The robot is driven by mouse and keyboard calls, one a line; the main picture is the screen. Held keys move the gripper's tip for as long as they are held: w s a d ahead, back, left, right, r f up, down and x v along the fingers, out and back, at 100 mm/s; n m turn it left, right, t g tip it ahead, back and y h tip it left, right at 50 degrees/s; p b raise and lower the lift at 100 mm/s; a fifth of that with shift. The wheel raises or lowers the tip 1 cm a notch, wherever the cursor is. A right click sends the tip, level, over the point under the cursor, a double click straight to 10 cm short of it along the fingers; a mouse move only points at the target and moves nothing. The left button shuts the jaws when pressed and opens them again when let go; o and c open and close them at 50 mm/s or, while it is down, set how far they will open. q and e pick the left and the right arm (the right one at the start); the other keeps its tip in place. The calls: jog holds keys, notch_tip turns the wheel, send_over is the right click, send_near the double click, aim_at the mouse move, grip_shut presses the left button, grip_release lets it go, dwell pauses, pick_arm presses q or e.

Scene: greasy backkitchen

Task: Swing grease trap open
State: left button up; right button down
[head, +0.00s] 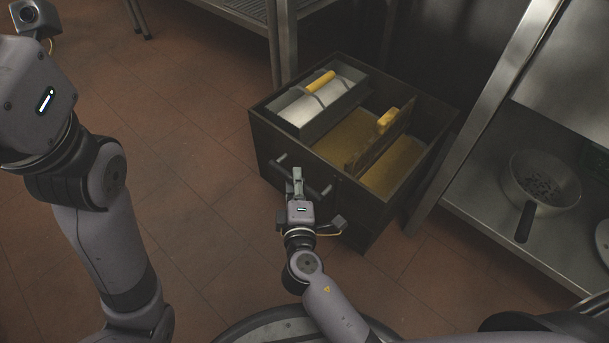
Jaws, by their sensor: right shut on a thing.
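The grease trap (413,230) is a dark metal box on the floor, its top uncovered. Inside are a tray (340,112) with a pale filling and a yellow-handled piece, and compartments of yellowish grease (350,137). A dark divider (372,152) with a yellow grip stands between them. A bar handle (318,190) runs across the front face. My right gripper (297,178) is shut on this handle, its fingers partly covering the bar. Of my left arm, the wrist shows at the upper left; its fingers are out of the picture.
A steel shelf unit (500,240) stands close on the right, holding a pan (545,180) with dark bits. A steel table leg (283,40) stands behind the trap. The tiled floor (190,190) left of the trap is clear.

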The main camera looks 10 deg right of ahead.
jog(key=shift+s+a, duration=0.25)
jog(key=shift+a, duration=0.05)
jog(key=c, duration=1.4)
grip_release()
jog(key=shift+c, duration=0.2)
jog(key=s+a+r, duration=0.1)
jog(key=s, duration=1)
jog(key=shift+s+a+r, duration=0.15)
jog(key=shift+s+r, duration=0.15)
jog(key=shift+s, duration=0.1)
